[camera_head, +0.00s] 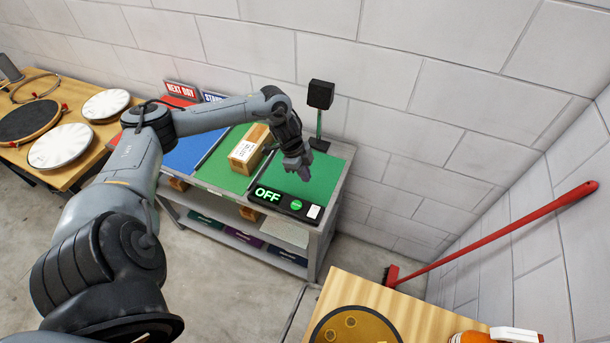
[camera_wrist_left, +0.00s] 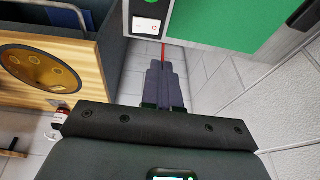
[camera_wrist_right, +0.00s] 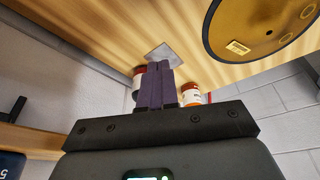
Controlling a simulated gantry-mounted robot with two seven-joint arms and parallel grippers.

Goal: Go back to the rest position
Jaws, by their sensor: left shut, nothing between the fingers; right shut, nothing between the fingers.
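My left gripper (camera_head: 298,166) is over the right end of the bench, above its green mat (camera_head: 318,178), near a small panel with a lit "OFF" display (camera_head: 284,202). Its fingers are shut and empty in the left wrist view (camera_wrist_left: 164,78). The panel's white switch (camera_wrist_left: 147,25) shows at the top of that view. My right gripper is out of the head view.
A red broom (camera_head: 490,236) leans at right. A wooden table (camera_head: 385,295) with an orange-lidded jar (camera_head: 472,338) is at front right.

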